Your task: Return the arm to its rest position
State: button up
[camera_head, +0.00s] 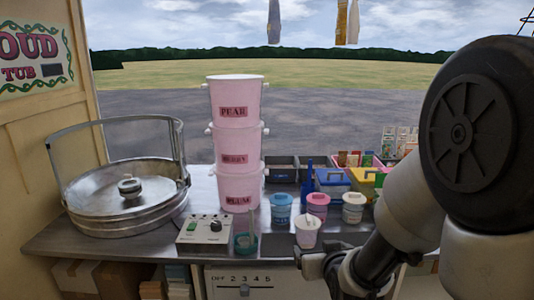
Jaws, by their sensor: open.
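My arm reaches in from the right, its dark and white links covering much of the right side. My gripper (303,259) is low in the middle, by the counter's front edge, and its jaws are open. I see nothing held in it, though its far side is partly hidden. A small pale pink cup (306,236) stands just beyond it on the metal counter (100,244). I cannot tell whether the gripper touches the cup.
A candyfloss machine (128,188) stands at left, beside a control box (205,229) and a green-based clear holder (245,241). Stacked pink buckets (238,145) rise behind them. Blue (281,212), pink (317,208) and white (353,211) tubs, with coloured boxes, crowd the counter's right.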

jog(key=s+r+m+g, duration=0.1)
jog(key=s+r+g, duration=0.35)
jog(key=s, duration=0.85)
jog(key=s+r+g, duration=0.2)
jog(key=s+r, duration=0.5)
jog(key=s, duration=0.5)
notch_tip(320, 180, up, 15)
jog(key=p, duration=1.5)
jog(key=shift+d+f, duration=0.15)
jog(key=shift+d, duration=0.2)
jog(key=shift+s, duration=0.1)
